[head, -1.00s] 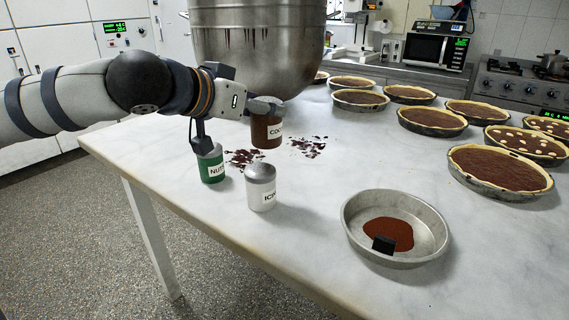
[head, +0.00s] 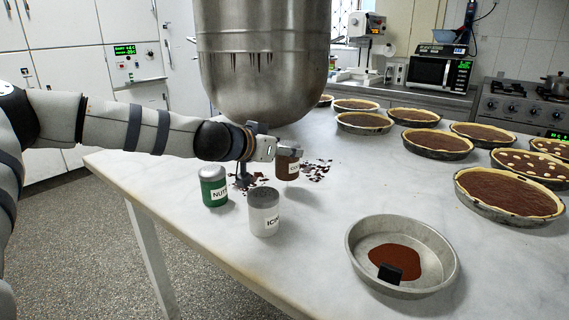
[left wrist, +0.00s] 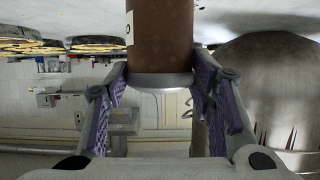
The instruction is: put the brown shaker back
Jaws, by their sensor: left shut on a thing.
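The brown shaker (head: 287,168), with a white label and grey cap, is held upright among dark crumbs behind the other shakers. My left gripper (head: 288,151) is shut on it near the cap. In the left wrist view the shaker (left wrist: 162,38) sits between the two purple-padded fingers (left wrist: 160,88). I cannot tell whether its base touches the table. A green shaker (head: 214,187) labelled NUTS stands to its left, and a white shaker (head: 264,214) labelled ICING stands in front. My right gripper is not in view.
A large steel mixer bowl (head: 262,65) hangs just behind the gripper. A round metal pan (head: 436,244) with brown powder and a dark block is at front right. Several filled pies (head: 437,143) stand at the right. The marble table (head: 325,210) is clear in the middle.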

